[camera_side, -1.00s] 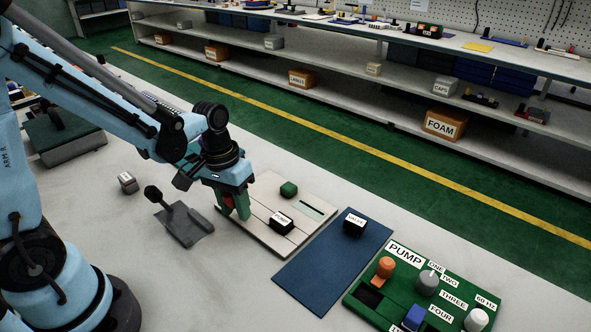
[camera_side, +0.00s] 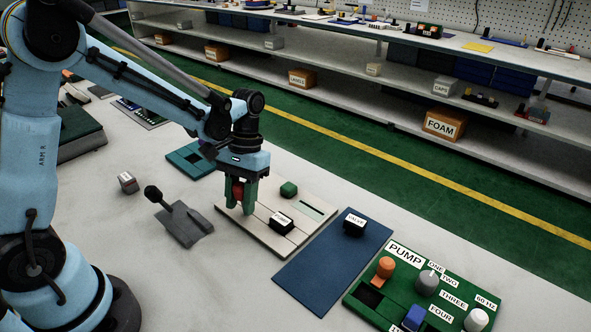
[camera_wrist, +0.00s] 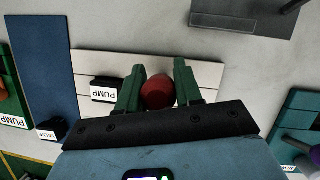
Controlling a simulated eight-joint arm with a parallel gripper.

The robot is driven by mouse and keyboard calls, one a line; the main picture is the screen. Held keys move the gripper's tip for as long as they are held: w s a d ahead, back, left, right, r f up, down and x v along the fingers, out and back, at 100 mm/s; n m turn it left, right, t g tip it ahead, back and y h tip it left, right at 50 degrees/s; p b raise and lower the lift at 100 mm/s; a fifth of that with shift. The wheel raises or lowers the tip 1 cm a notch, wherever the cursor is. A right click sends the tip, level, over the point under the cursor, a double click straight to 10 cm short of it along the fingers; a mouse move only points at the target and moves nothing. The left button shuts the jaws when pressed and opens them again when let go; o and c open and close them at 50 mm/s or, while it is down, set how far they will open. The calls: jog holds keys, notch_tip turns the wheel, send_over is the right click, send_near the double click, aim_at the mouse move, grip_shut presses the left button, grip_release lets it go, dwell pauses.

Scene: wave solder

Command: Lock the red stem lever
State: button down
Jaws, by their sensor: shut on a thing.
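My gripper (camera_side: 242,192) points down over the cream slatted board, with its two green fingers shut on the red knob (camera_side: 238,189) of the red stem lever. In the wrist view the red knob (camera_wrist: 158,93) sits between the fingertips of my gripper (camera_wrist: 160,88). The fingers hide much of the lever, and its stem and lock position cannot be made out. The cream board (camera_side: 262,238) lies on the table under the gripper.
On the board are a black block labelled PUMP (camera_side: 281,222) and a green knob (camera_side: 289,189). A blue mat (camera_side: 318,270) with a black VALVE block (camera_side: 354,224) lies to the right, then a green pump panel (camera_side: 455,285). A grey plate with a black-knobbed lever (camera_side: 186,225) lies left.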

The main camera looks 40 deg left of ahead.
jog(key=shift+w+g, duration=0.15)
jog(key=shift+g, duration=0.15)
jog(key=c, duration=0.8)
grip_release()
jog(key=v, duration=1.2)
jog(key=shift+c, duration=0.5)
